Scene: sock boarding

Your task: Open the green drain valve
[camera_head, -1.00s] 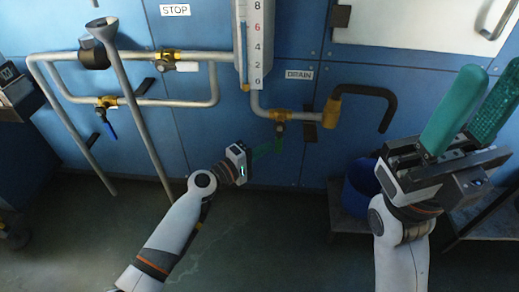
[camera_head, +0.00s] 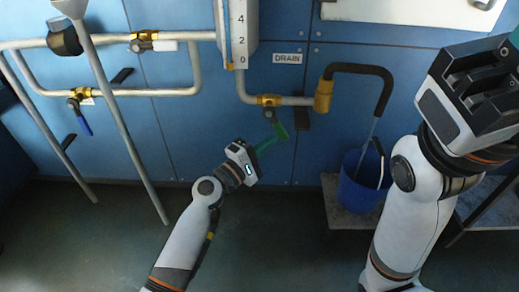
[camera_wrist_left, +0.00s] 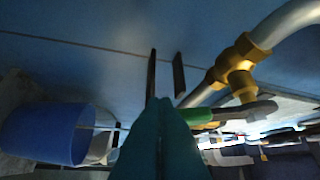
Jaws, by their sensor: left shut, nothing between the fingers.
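The drain valve is a brass body (camera_head: 269,100) under the DRAIN label, with a green lever (camera_head: 281,131) slanting down and slightly right. In the left wrist view the lever's green grip (camera_wrist_left: 197,115) shows just beyond the fingertips, below the brass fitting (camera_wrist_left: 236,68). My left gripper (camera_head: 269,144) has its teal fingers shut and empty, close beside the lever; touching or not is unclear. A thin pale stream (camera_head: 372,134) runs from the black spout (camera_head: 375,72) into the blue bucket (camera_head: 356,190). My right gripper (camera_head: 513,42) is at the right edge, its fingers mostly out of view.
A blue-handled valve (camera_head: 82,112) and a yellow-and-grey valve (camera_head: 145,41) sit on pipes at the left. A white level gauge (camera_head: 238,30) stands above the drain pipe. A slanted grey post (camera_head: 120,120) crosses the left. The bucket stands on a low platform (camera_head: 342,218).

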